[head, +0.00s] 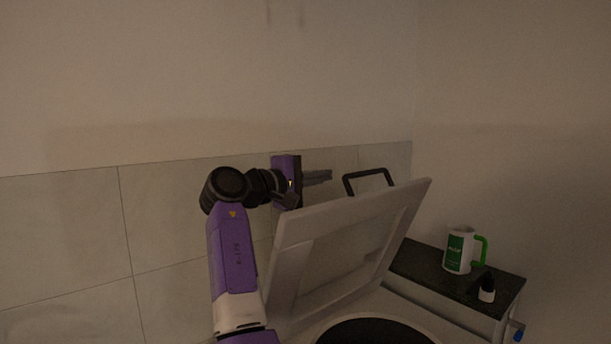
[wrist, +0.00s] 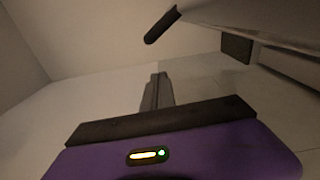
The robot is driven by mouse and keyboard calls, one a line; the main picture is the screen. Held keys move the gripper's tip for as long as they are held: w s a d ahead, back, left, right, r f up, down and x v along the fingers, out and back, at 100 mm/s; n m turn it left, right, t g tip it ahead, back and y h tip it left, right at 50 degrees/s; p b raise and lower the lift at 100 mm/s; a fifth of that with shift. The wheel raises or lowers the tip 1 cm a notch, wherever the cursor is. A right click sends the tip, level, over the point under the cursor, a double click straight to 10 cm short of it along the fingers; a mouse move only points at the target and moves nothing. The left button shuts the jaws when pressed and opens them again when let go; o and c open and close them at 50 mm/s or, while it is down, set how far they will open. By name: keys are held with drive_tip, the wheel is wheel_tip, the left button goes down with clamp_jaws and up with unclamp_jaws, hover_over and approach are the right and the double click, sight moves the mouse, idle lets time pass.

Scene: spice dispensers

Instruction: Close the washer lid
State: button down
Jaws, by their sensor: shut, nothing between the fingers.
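The washer lid (head: 350,245) stands raised and tilted back in the head view, with a black handle (head: 369,172) at its upper edge. The dark round washer opening (head: 375,332) shows below it at the bottom edge. My gripper (head: 328,176) is behind the lid's upper left edge, pointing right toward the handle and apart from it. In the wrist view my gripper (wrist: 157,82) is shut and empty. The lid's underside or edge (wrist: 260,27) and a dark bar, likely the handle (wrist: 162,25), are at the upper right. The lid hides part of the space behind it.
A dark-topped stand (head: 425,267) is right of the washer. It holds a white and green mug (head: 460,250) and a small white bottle with a dark cap (head: 487,288). A tiled wall (head: 65,235) is close behind the arm and lid.

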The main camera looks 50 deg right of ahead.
drive_tip(key=shift+s+a+p, duration=0.25)
drive_tip(key=shift+s, duration=0.7)
drive_tip(key=shift+s+a+p, duration=0.2)
drive_tip(key=shift+s, duration=0.7)
